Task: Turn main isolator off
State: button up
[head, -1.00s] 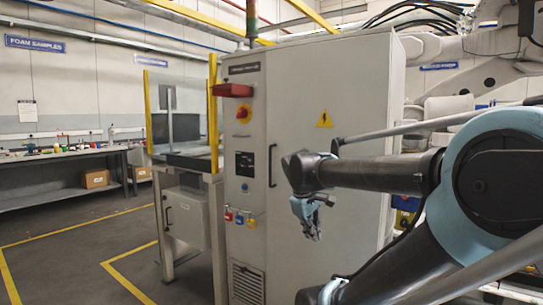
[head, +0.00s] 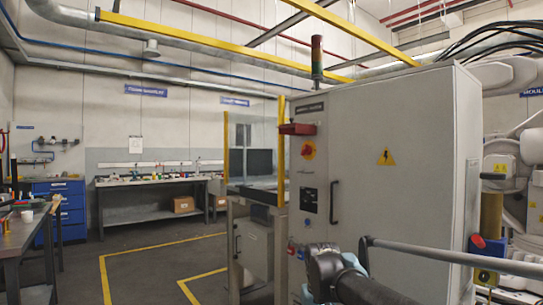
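A tall grey electrical cabinet (head: 395,190) stands right of centre in the head view. The exact angle of the knob is too small to tell. My dark arm shows at the bottom, in front of the cabinet's lower part and well below the isolator. Of my gripper, only a small light-blue part (head: 305,292) shows at the bottom edge; its fingers are not clearly visible.
A black cabinet handle (head: 334,203) and a yellow warning triangle (head: 386,157) are on the cabinet front. A glass-screened machine with yellow posts (head: 226,160) adjoins it on the left. Floor (head: 140,265) is open farther left, before a workbench (head: 150,182).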

aim_at(307, 150)
jog(key=u, duration=1.7)
jog(key=k, duration=0.7)
jog(key=z, duration=0.8)
jog(key=i, duration=1)
jog(key=u, duration=0.05)
